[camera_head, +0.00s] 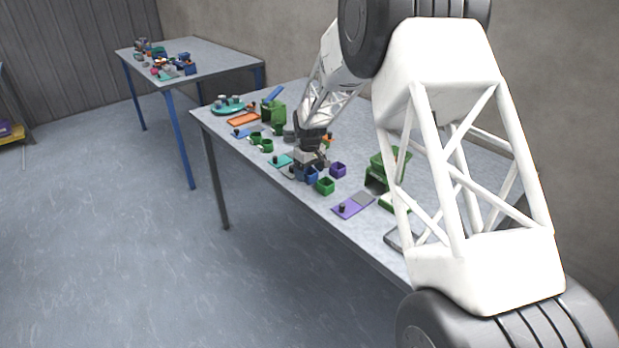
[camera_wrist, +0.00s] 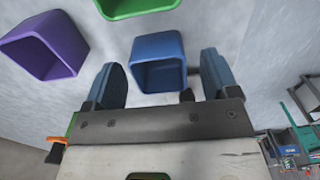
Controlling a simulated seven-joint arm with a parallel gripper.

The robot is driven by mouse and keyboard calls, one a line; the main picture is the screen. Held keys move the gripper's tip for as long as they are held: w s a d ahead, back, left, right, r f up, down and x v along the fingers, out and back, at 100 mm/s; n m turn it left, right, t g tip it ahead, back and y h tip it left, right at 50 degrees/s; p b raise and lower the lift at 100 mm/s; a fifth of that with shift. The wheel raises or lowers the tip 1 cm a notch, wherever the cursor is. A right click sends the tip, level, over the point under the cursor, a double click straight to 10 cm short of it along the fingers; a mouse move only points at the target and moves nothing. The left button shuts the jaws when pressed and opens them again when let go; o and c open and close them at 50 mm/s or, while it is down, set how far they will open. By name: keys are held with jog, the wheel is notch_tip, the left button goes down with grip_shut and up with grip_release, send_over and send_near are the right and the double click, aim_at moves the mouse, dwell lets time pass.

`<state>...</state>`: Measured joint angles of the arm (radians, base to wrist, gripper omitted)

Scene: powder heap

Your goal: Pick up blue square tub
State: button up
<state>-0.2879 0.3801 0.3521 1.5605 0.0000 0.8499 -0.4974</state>
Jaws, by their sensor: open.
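The blue square tub (camera_wrist: 158,46) shows in the wrist view between the two fingers of my gripper (camera_wrist: 161,78), with its open top facing the camera. The fingers are spread, one on each side of the tub; I cannot tell whether either touches it. In the head view the blue tub (camera_head: 312,174) stands near the front edge of the table, just under my gripper (camera_head: 309,164), which hides part of it.
A green square tub (camera_head: 325,186) and a purple square tub (camera_head: 338,170) stand close beside the blue one. A purple board with a knob (camera_head: 348,208) lies to the right. Green cups (camera_head: 266,145) and a teal board (camera_head: 280,161) are to the left. The table's front edge is near.

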jog(key=shift+f, duration=0.6)
jog(key=shift+c, duration=0.3)
jog(key=c, duration=1)
